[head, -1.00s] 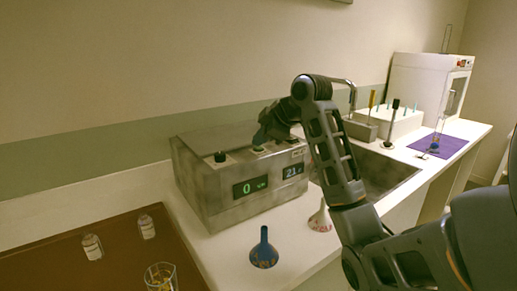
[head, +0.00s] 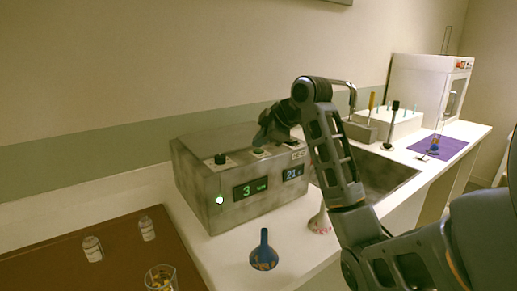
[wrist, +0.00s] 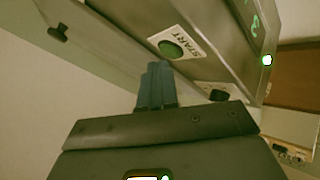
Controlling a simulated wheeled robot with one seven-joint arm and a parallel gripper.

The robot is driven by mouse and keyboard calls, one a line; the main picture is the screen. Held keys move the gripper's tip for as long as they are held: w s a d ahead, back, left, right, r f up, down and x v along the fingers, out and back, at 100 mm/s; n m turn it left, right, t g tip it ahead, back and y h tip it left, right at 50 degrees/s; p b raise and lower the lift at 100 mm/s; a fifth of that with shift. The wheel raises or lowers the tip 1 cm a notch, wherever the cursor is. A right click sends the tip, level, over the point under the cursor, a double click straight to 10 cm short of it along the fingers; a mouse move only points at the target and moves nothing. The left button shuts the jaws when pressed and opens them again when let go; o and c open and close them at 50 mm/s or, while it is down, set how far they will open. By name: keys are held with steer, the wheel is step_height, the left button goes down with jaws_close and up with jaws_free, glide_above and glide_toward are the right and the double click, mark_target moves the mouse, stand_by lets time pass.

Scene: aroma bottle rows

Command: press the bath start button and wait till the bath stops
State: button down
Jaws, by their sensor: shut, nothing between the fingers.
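The bath (head: 225,215) is a grey metal box on the counter. Its left display (head: 250,189) shows a green 3, and its right display (head: 293,172) shows 21. A lamp (head: 219,200) on its front glows green-white, and it also shows in the wrist view (wrist: 267,60). The green start button (wrist: 171,49) sits on a white START label on the box's top. My gripper (head: 260,143) is over the top of the box. In the wrist view its shut fingers (wrist: 157,68) are right beside the button; I cannot tell if they touch it.
A black knob (head: 220,158) stands on the box's top left. Two small bottles (head: 92,248) (head: 147,228) and a glass (head: 161,279) are on the brown mat. A sink (head: 385,172) lies right.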

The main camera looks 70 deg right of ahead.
mark_target(261, 151)
steer(key=shift+r, duration=0.45)
step_height(261, 151, up, 5)
steer(key=p, duration=0.4)
steer(key=shift+p, duration=0.3)
stand_by(0.7)
